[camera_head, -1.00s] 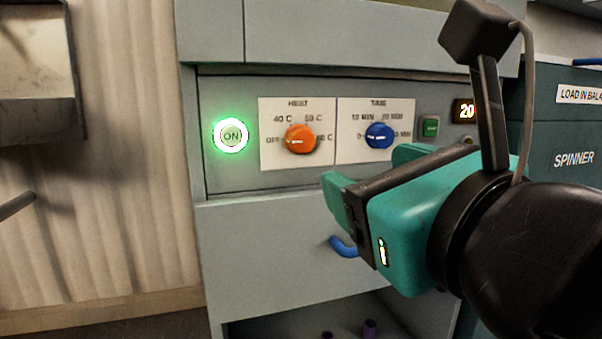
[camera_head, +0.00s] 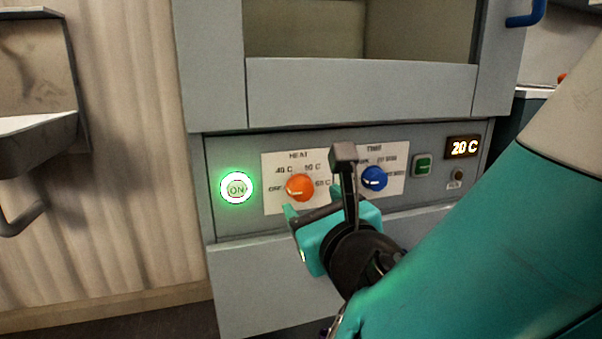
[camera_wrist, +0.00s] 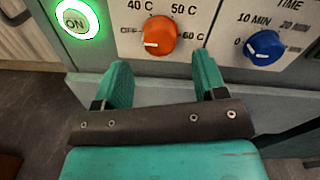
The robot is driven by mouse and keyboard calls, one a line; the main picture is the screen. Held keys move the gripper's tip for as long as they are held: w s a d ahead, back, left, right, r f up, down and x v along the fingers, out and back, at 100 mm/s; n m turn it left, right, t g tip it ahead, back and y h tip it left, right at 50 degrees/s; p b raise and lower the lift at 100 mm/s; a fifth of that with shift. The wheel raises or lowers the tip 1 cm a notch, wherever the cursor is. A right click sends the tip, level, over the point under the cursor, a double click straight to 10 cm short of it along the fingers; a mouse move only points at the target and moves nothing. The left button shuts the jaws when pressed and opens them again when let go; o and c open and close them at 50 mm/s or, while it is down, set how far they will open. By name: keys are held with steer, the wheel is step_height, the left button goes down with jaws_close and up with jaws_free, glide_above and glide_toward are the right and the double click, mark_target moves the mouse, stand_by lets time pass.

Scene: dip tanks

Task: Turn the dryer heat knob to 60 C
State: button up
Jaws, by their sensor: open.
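The orange heat knob (camera_head: 300,187) is on the dryer's white HEAT plate, marked OFF, 40 C, 50 C and 60 C. Its white pointer line points left, to OFF, and it shows the same in the wrist view (camera_wrist: 160,37). My gripper (camera_head: 325,209) is open and empty, just below and in front of the heat knob. In the wrist view its two teal fingers (camera_wrist: 163,80) stand apart, with the knob beyond and above their tips, not touching. The display (camera_head: 464,148) reads 20 C.
A blue time knob (camera_head: 374,178) sits right of the heat knob. A lit green ON button (camera_head: 236,188) is to its left. A green button (camera_head: 422,165) lies farther right. A grey basin (camera_head: 38,135) is at the far left.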

mark_target(304, 194)
steer(key=shift+x, duration=2.1)
steer(key=c, duration=0.9)
steer(key=shift+c, duration=0.2)
